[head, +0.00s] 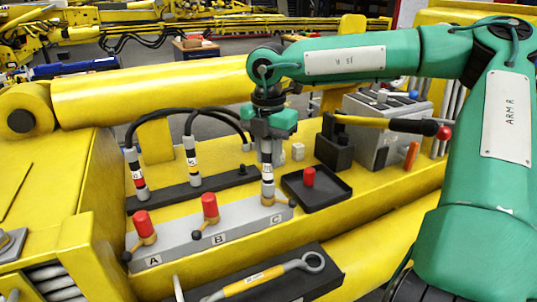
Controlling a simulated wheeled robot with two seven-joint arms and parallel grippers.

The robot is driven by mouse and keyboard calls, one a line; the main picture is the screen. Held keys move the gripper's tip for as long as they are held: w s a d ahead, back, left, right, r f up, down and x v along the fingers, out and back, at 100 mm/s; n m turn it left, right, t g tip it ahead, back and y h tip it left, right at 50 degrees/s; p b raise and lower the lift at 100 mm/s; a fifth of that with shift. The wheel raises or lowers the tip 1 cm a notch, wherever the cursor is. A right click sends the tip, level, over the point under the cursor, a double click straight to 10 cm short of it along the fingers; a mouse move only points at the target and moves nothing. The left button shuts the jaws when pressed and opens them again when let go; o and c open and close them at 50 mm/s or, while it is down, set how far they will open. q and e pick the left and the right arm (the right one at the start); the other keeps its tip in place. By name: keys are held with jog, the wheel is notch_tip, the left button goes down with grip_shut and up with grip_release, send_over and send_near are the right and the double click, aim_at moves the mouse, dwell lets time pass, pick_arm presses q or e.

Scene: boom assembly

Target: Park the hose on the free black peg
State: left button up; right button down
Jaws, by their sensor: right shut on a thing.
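A hose end (267,170) with a silver coupling and a banded sleeve stands upright at port C on the grey block (180,240). My right gripper (268,140) is shut on it from above and hides its top. I cannot tell whether the coupling is seated on the port or just above it. A black rail (215,184) runs behind the block. Its free black peg (242,170) is bare, just left of the held hose. Two other hose ends, one red-banded (138,175) and one black-and-white (193,162), stand upright on the rail. My left gripper is out of view.
Red caps cover port A (143,223) and port B (210,207). A black tray (328,200) holds a loose red cap (309,176). A wrench (262,278) lies in front. A lever valve box (385,125) stands at right. Black hoses (212,114) arch over the rail.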

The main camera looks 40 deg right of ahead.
jog(key=shift+r+p, duration=0.5)
jog(key=shift+r, duration=1.55)
